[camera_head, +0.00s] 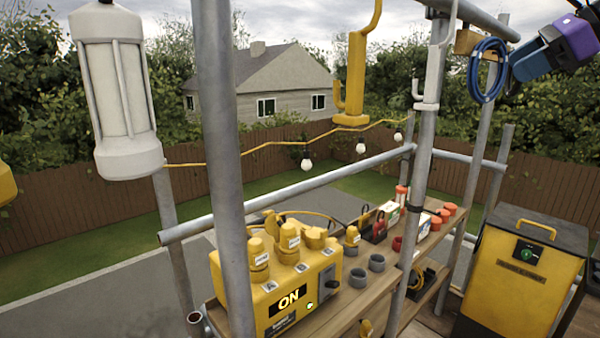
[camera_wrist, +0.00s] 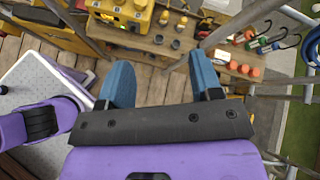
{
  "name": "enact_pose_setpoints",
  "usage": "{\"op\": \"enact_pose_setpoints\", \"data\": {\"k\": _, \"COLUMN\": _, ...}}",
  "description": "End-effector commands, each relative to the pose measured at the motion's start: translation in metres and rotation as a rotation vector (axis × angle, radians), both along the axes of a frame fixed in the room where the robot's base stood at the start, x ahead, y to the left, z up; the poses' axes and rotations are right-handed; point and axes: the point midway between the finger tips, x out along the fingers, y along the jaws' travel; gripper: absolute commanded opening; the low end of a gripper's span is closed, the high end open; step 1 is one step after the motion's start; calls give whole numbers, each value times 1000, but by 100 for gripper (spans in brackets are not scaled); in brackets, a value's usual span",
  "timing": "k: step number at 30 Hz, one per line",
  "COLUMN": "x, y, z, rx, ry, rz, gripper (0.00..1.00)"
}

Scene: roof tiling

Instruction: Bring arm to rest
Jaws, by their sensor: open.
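My gripper (camera_wrist: 158,88) shows in the wrist view with its two blue fingers spread wide apart and nothing between them. Beyond the fingers are a plank floor and a wooden shelf (camera_wrist: 157,45) with tools on it; the fingers touch none of these. In the head view, part of my arm with a purple and blue end shows at the top right, beside a coil of blue cable (camera_head: 487,70) hanging on a scaffold post. Whether the arm touches the coil cannot be told.
A yellow power box (camera_head: 275,290) marked ON stands on the shelf. Grey scaffold poles (camera_head: 222,170) cross the head view. A yellow and black bin (camera_head: 520,270) stands at the right. A white lamp (camera_head: 115,90) hangs at the left. A string of bulbs (camera_head: 307,163) hangs across the middle.

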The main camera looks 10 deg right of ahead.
Motion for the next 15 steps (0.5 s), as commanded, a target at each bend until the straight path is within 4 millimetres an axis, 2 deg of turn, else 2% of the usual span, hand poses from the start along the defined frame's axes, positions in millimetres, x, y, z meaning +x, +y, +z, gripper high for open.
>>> {"op": "enact_pose_setpoints", "data": {"k": 1, "x": -3, "y": 18, "z": -8, "rx": -58, "ry": -3, "rz": 54, "gripper": 59}}
{"op": "enact_pose_setpoints", "data": {"k": 5, "x": -17, "y": 64, "z": -36, "rx": -266, "ry": -20, "rz": 238, "gripper": 59}}
{"op": "enact_pose_setpoints", "data": {"k": 9, "x": -47, "y": 120, "z": -78, "rx": -580, "ry": -70, "rz": 543, "gripper": 59}}
{"op": "enact_pose_setpoints", "data": {"k": 12, "x": -74, "y": 151, "z": -110, "rx": -814, "ry": -127, "rz": 790, "gripper": 59}}
{"op": "enact_pose_setpoints", "data": {"k": 15, "x": -100, "y": 173, "z": -140, "rx": -1045, "ry": -196, "rz": 1047, "gripper": 59}}
